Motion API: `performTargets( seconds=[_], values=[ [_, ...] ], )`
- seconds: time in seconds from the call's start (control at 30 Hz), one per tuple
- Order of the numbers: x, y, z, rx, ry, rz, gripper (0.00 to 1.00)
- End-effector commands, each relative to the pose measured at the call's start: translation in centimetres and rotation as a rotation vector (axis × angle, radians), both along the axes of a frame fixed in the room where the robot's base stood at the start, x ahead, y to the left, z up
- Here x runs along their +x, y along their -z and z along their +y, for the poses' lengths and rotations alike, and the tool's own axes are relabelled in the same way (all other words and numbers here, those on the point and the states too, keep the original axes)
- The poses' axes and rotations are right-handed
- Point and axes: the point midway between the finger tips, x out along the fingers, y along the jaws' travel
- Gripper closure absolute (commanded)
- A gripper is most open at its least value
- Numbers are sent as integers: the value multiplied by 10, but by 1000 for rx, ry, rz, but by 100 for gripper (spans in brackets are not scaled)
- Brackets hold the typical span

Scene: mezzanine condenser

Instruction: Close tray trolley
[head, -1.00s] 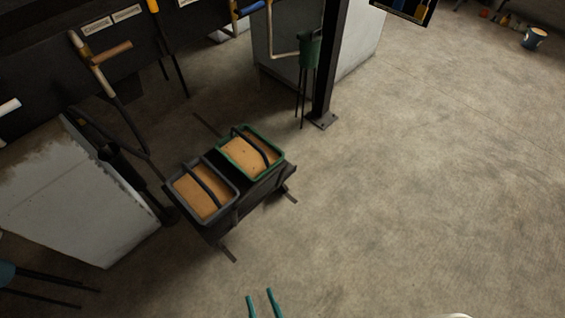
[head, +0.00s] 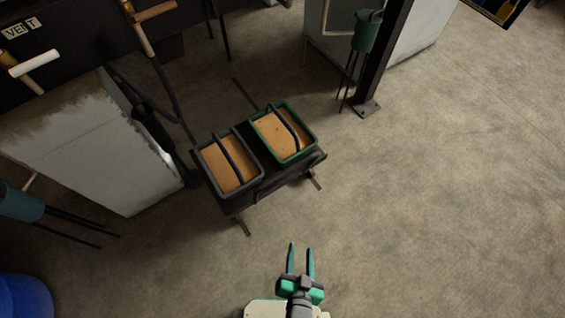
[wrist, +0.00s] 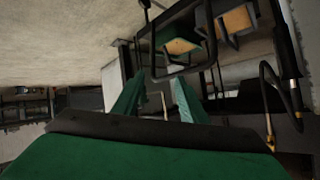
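The tray trolley (head: 262,187) is a low dark frame on the concrete floor in the middle of the head view. It carries two trays with orange-brown contents and dark bar handles: a dark grey-rimmed tray (head: 203,172) on the left and a green-rimmed tray (head: 313,143) on the right. My gripper (head: 300,246) is in front of the trolley, apart from it. Its two teal fingers are spread with a gap and nothing between them. In the wrist view my gripper (wrist: 155,85) also shows its fingers apart, with the trays (wrist: 182,46) beyond them at the upper right.
A stained pale block (head: 90,150) stands left of the trolley. A dark post (head: 385,50) and a green container on legs (head: 366,30) stand behind it to the right. A blue rounded object (head: 25,297) is at the lower left. The floor at right is clear.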

Motion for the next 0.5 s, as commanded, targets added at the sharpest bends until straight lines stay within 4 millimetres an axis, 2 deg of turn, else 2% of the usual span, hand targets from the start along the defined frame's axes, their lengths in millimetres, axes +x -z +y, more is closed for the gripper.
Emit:
performTargets(
  seconds=[0.03,0.2,0.33,0.5],
  values=[
    [10,18,-6,44,19,22,61],
    [40,70,-11,211,51,101,61],
    [68,99,-9,351,60,145,61],
    [111,121,-5,546,55,178,61]
  ],
)
